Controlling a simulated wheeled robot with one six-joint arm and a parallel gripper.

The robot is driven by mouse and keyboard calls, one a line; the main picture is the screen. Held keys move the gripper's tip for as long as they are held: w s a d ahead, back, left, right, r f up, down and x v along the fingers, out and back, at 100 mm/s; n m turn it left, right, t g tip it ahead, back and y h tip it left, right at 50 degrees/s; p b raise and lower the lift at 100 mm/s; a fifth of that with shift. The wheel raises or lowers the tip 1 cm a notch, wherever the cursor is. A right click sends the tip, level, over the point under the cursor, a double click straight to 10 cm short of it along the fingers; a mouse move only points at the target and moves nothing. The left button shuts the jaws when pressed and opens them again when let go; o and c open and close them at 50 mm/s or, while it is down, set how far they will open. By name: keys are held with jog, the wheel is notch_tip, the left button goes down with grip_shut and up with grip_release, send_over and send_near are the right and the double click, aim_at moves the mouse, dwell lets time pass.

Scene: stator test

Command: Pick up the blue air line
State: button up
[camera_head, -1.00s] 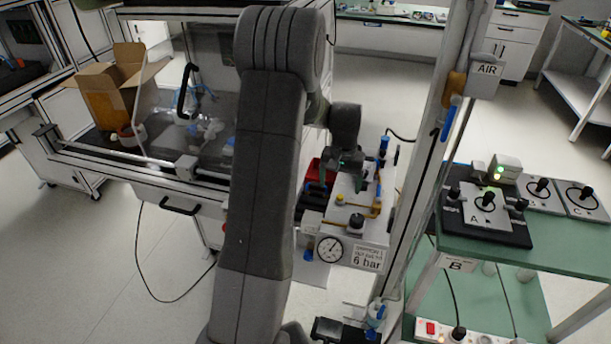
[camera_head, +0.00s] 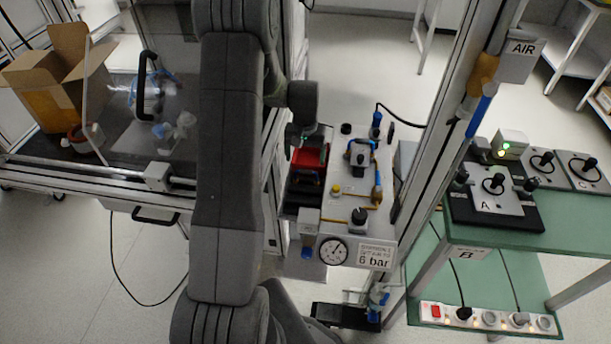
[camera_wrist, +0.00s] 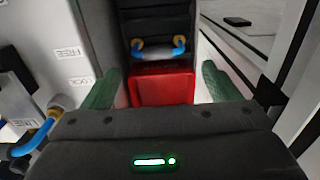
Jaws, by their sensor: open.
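A short blue air line (camera_wrist: 165,50) with orange ends lies across a dark tray-like holder in the wrist view, just beyond a red block (camera_wrist: 162,85). Another blue line (camera_wrist: 35,138) with a brass-coloured fitting shows at the lower left, beside a "LINE" label; I cannot tell which one is meant. My gripper (camera_wrist: 160,88) is open, its green fingers on either side of the red block, with nothing visibly held. In the head view the red block (camera_head: 310,158) is beneath my gripper. A blue line also shows on the white panel (camera_head: 345,212), around a black device (camera_head: 358,156).
A pressure gauge (camera_head: 334,252) and "6 bar" sign (camera_head: 375,256) are on the panel's front. An upright post with an "AIR" box (camera_head: 520,55) stands to the right, beside a green bench (camera_head: 500,235). A cardboard box (camera_head: 50,85) is at the left.

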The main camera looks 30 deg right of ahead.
aim_at(306, 171)
jog(key=shift+s+d+f, duration=0.1)
jog(key=shift+f, duration=3.5)
jog(key=c, duration=0.7)
